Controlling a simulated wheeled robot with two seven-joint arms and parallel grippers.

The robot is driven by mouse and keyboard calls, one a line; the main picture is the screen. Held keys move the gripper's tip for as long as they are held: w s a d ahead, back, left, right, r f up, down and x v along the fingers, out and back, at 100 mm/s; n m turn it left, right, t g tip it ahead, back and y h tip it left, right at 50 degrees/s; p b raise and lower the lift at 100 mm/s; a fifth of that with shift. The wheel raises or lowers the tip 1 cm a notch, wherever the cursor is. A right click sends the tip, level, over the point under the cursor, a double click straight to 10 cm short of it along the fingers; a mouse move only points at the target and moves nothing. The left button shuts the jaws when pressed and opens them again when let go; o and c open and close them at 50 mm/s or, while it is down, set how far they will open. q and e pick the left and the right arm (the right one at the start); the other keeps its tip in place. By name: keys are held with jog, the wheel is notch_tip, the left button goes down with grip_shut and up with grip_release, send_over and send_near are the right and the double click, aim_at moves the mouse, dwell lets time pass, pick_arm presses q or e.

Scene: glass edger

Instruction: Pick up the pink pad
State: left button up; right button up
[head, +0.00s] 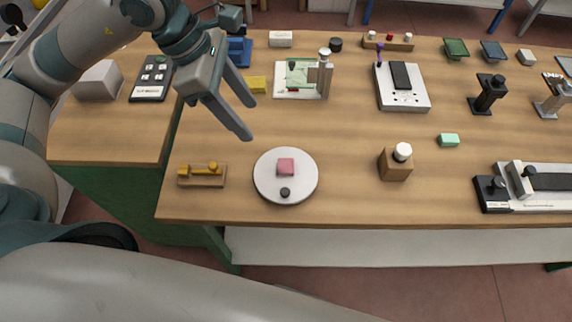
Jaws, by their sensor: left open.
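The pink pad (286,167) is a small block lying on a round white disc (266,184) near the front edge of the wooden table. A small black knob (285,192) stands on the same disc, in front of the pad. My left gripper (246,120) is open and empty. It hangs above the table, up and to the left of the disc, apart from the pad. My right gripper is not in view.
A wooden block with a brass-coloured piece (203,175) lies left of the disc. A yellow block (255,84) lies behind my gripper. The table around the disc is clear.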

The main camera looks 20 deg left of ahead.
pick_arm(q)
jog(key=p, duration=0.5)
send_near(285, 165)
jog(key=shift+x, duration=0.95)
jog(key=shift+w+f, duration=0.15)
jog(key=shift+f, duration=0.2)
jog(key=shift+d+f+p, duration=0.45)
jog(key=shift+f+p, duration=0.2)
jog(key=shift+p, duration=0.1)
jog(key=p+x, duration=0.1)
jog(key=x, duration=0.1)
jog(key=shift+d+f+p, duration=0.2)
jog(key=shift+f+p, duration=0.1)
jog(key=shift+f, duration=0.1)
jog(key=shift+d+f, duration=0.1)
jog(key=shift+f, duration=0.3)
jog(key=c, duration=1.1)
